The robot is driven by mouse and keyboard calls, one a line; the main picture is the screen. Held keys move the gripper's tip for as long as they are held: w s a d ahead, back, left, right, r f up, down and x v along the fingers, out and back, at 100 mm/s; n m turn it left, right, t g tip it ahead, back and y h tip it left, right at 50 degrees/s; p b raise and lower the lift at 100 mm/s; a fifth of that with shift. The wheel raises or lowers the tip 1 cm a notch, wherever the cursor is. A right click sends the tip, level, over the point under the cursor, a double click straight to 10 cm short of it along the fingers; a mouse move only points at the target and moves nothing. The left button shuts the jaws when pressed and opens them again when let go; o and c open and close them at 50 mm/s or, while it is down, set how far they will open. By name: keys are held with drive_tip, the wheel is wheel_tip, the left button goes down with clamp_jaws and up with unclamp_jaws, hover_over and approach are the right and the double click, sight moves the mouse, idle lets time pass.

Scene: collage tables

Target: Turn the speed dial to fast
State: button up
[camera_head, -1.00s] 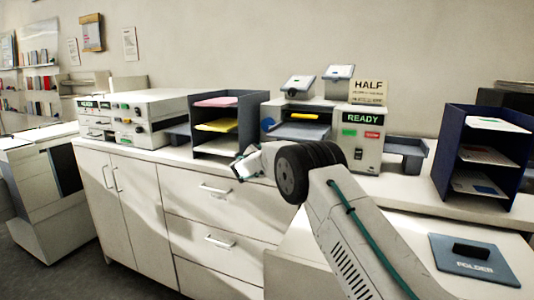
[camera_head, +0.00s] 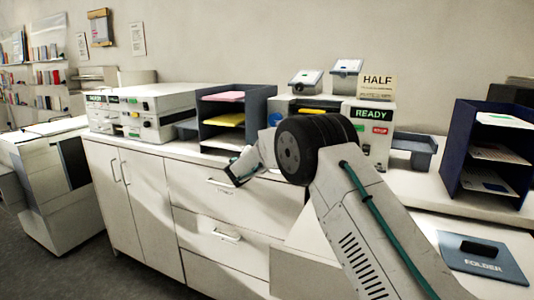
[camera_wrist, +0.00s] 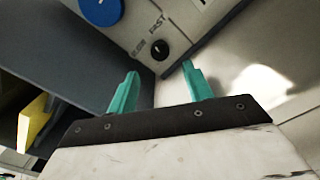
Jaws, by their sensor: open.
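A small black round dial (camera_wrist: 159,49) sits on the light panel of a machine in the wrist view, with the word FAST printed beside it; the other lettering is hard to read. The machine with the READY sign (camera_head: 374,113) stands on the counter in the head view. Its dial is hidden there behind my arm. My gripper (camera_wrist: 160,72) has two teal fingers, spread and empty. The dial shows beyond the gap between the fingertips, apart from them.
A large blue knob (camera_wrist: 101,9) is near the dial in the wrist view. A dark shelf with coloured paper (camera_head: 232,118) stands left of the machine. A red STOP button (camera_head: 380,129) is on its front. A blue folder pad (camera_head: 482,258) lies at the right.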

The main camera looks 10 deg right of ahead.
drive_tip(key=shift+a+f+n, duration=0.1)
drive_tip(key=shift+a+n, duration=0.05)
drive_tip(key=shift+n, duration=1.45)
drive_tip(key=shift+w+d, duration=0.1)
drive_tip(key=shift+d, duration=0.1)
drive_tip(key=x, duration=0.7)
drive_tip(key=shift+w+d, duration=0.1)
drive_tip(key=shift+w, duration=0.05)
